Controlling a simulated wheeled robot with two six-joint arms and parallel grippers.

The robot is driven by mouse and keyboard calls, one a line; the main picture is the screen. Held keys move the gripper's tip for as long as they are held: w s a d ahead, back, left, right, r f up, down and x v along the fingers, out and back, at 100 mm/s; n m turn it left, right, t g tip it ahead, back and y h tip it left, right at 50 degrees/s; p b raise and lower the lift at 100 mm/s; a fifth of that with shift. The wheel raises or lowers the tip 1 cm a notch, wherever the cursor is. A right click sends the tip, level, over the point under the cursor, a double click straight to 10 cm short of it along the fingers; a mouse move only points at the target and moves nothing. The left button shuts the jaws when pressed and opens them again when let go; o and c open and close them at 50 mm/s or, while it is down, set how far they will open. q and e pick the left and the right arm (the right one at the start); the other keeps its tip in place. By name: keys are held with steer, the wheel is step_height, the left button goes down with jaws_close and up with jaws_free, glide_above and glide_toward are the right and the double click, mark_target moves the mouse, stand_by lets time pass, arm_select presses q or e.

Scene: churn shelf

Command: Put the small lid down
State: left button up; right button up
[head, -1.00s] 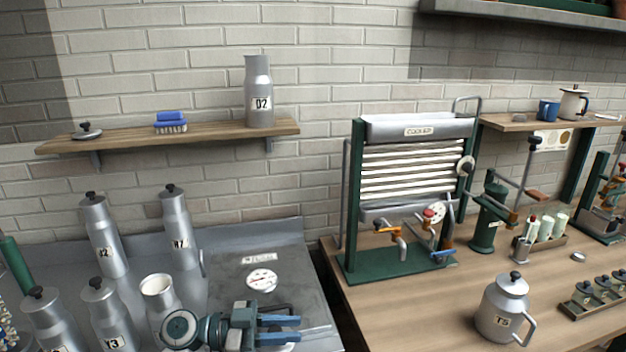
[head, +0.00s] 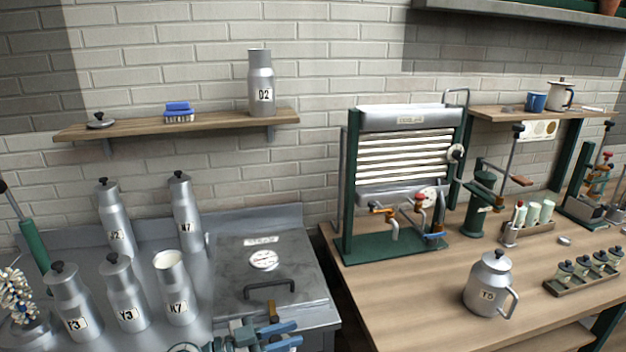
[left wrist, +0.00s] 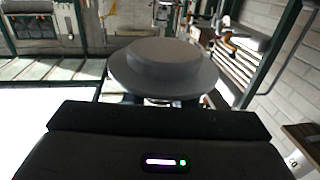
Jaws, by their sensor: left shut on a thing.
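My left gripper (head: 280,336) shows at the bottom edge of the head view, in front of the metal chest. In the left wrist view it is shut on a grey round lid (left wrist: 165,68) with a wide brim and raised middle. The lid's knob and the fingertips are mostly hidden behind it. I cannot make out the held lid in the head view. Another lid (head: 101,121) with a dark knob lies on the wall shelf. My right gripper is not in view.
An open churn (head: 172,285) stands among several lidded churns at left. The metal chest (head: 312,285) has a handle and dial on top. An open churn D2 (head: 261,85) and a blue brush (head: 178,108) stand on the shelf (head: 215,123). The wooden table (head: 400,300) has free room in front.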

arm_select(q)
steer(key=s+a+f+n+t+y, duration=0.2)
steer(key=a+f+n+t+y, duration=0.35)
steer(key=n+t+y, duration=0.2)
steer(key=s+a+r+n+t+y, duration=0.3)
steer(key=s+a+n+y, duration=0.3)
steer(key=a+y, duration=0.3)
steer(key=shift+s+a+r+t, duration=0.25)
steer(key=shift+s+r+t, duration=0.15)
steer(key=shift+s, duration=0.45)
